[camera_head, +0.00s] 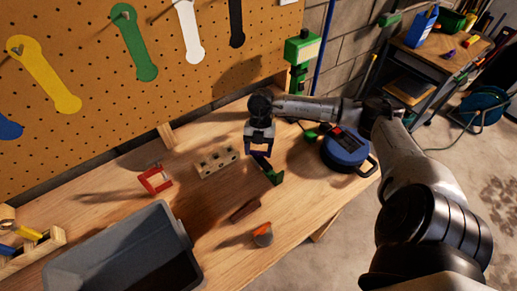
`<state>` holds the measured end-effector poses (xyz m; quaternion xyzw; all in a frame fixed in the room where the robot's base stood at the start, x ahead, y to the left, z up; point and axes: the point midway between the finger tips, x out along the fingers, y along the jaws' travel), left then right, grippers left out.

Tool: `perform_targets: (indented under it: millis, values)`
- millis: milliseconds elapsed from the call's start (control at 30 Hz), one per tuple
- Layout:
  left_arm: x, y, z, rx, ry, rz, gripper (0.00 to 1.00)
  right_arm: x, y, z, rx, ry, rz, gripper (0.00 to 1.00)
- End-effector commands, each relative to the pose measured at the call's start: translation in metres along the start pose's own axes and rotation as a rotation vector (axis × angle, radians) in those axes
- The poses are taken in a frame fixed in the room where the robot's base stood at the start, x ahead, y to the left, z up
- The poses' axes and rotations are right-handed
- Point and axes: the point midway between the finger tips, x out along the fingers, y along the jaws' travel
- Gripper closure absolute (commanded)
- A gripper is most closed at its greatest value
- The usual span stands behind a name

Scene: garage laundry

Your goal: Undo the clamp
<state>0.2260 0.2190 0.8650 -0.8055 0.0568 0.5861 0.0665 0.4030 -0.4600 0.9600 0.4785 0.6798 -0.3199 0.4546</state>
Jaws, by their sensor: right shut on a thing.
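My right gripper (260,153) is over the workbench, pointing down, shut on the dark upper part of a small green and dark thing (274,176). This thing looks like a clamp, standing near the right part of the bench; its exact shape is too small to tell. The fingers hide part of it. A red C-shaped clamp (154,180) sits on the bench further left, apart from the gripper. My left gripper is not in view.
A pale block with holes (216,162) lies left of the gripper. A brown block (245,211) and an orange-topped grey thing (263,235) lie nearer. A grey bin (186,236) stands front left.

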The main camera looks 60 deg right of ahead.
Motion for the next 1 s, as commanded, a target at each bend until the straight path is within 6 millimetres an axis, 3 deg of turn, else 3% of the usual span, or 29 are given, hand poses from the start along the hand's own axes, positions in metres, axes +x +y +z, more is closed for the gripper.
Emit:
perform_targets:
  millis: [333, 700, 733, 1000]
  values:
    - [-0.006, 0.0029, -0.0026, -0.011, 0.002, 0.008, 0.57, -0.0009, 0.002, -0.0002, -0.269, 0.0, -0.11, 0.6]
    - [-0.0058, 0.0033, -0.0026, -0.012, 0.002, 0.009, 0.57, 0.0006, 0.0012, 0.0005, -0.304, 0.001, -0.127, 0.6]
    - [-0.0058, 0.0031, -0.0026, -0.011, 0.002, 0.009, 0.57, 0.0006, 0.0012, 0.0005, -0.304, 0.001, -0.127, 0.34]
    - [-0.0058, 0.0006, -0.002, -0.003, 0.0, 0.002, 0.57, 0.0002, 0.0013, 0.0002, -0.304, 0.001, -0.126, 0.11]
